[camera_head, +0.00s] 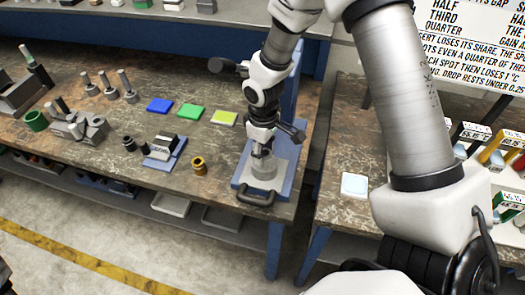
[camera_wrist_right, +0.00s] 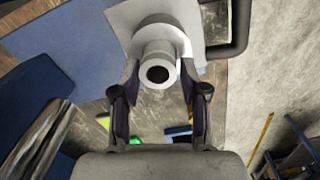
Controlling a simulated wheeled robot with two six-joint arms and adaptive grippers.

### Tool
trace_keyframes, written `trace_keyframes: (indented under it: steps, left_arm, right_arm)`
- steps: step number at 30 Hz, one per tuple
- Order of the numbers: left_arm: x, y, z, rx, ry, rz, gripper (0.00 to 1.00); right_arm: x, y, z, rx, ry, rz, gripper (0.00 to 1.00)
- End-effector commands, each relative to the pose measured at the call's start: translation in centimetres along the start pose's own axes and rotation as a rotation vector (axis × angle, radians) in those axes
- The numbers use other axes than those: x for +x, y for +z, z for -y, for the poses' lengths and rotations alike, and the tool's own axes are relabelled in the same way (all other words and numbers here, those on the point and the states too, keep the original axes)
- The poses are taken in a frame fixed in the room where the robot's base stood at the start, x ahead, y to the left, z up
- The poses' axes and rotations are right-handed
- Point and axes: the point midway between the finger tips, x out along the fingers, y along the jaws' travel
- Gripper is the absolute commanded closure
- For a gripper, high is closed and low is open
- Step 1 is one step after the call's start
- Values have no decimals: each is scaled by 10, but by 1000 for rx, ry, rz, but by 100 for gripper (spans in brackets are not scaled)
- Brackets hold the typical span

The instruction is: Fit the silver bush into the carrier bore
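The silver bush (camera_wrist_right: 158,74) shows in the right wrist view as a pale stepped cylinder with a dark hole facing the camera. My right gripper (camera_wrist_right: 160,72) has its fingertips on both sides of it and appears closed on it. In the head view my right gripper (camera_head: 262,150) points down over the carrier (camera_head: 264,172), which stands on a blue base with a black handle. My left gripper is not in view.
A brass ring (camera_head: 199,166), a blue fixture (camera_head: 166,152) and a green ring (camera_head: 36,121) stand left on the bench. Blue, green and yellow pads (camera_head: 191,111) lie behind. Grey pegs (camera_head: 107,85) stand farther left. A second bench (camera_head: 335,210) is at the right, past a gap.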

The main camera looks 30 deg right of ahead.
Motion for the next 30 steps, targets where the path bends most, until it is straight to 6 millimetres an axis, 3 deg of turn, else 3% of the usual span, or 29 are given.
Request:
trace_keyframes:
  steps: [13, 24, 30]
  left_arm:
    - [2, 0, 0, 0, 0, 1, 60]
    - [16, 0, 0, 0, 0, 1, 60]
    - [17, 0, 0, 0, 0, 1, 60]
  right_arm:
    - [-10, -1, 0, 2, 1, -3, 39]
    - [-97, -1, 0, 1, 2, -5, 39]
    - [-120, 0, 0, 1, 0, -1, 39]
